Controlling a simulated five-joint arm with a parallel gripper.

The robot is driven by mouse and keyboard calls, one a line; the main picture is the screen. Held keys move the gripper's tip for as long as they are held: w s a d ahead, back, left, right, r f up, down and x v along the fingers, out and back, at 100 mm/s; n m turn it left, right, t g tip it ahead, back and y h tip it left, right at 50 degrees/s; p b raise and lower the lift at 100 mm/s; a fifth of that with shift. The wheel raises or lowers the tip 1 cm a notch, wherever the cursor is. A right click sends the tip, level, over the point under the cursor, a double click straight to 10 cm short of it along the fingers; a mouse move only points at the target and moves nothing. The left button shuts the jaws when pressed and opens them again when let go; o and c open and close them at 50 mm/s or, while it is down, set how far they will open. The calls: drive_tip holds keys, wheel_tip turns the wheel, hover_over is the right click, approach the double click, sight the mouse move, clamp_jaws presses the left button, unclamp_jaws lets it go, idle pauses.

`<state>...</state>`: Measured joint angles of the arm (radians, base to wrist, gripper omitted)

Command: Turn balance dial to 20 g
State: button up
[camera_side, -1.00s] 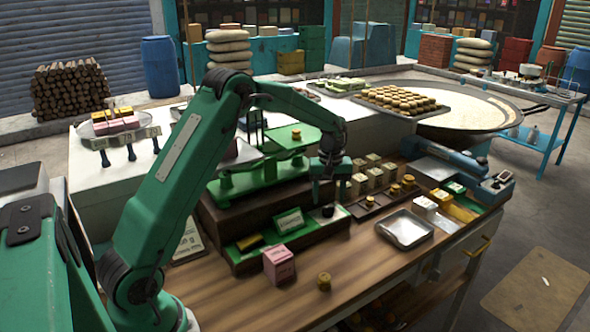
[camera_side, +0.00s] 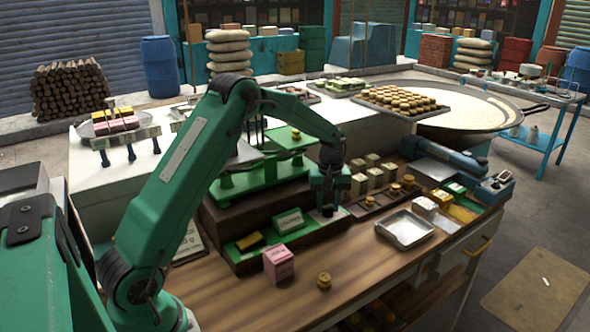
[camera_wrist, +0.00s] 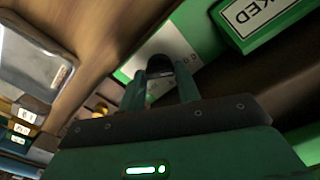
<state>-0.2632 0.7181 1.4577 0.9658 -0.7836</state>
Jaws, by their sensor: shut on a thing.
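The balance dial (camera_wrist: 163,66) is a dark round knob on a pale marked plate (camera_wrist: 181,45), seen between the fingers in the wrist view. In the side view the dial sits at the right end of the green base tray (camera_side: 279,248) and is mostly covered by the fingers. My gripper (camera_side: 327,208) points down over it and is shut on the knob; it also shows in the wrist view (camera_wrist: 163,84). The plate's markings are too small to read. The green balance (camera_side: 244,184) stands on a dark block behind the dial.
A pink box (camera_side: 279,264) and a small brass weight (camera_side: 324,281) stand in front of the tray. A metal tray (camera_side: 405,229) and several small boxes are to the right. A green label sign (camera_side: 288,222) stands left of my gripper. The front wooden tabletop is mostly clear.

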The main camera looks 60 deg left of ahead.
drive_tip(key=shift+m, duration=0.3)
drive_tip(key=m, duration=0.5)
drive_tip(key=shift+r, duration=0.1)
drive_tip(key=m, duration=0.6)
drive_tip(key=shift+w+d+m, duration=0.1)
drive_tip(key=shift+m, duration=0.2)
drive_tip(key=m, duration=1.1)
drive_tip(key=shift+d+m, duration=0.1)
drive_tip(key=shift+m, duration=0.3)
drive_tip(key=o, duration=1)
drive_tip(key=shift+n, duration=0.4)
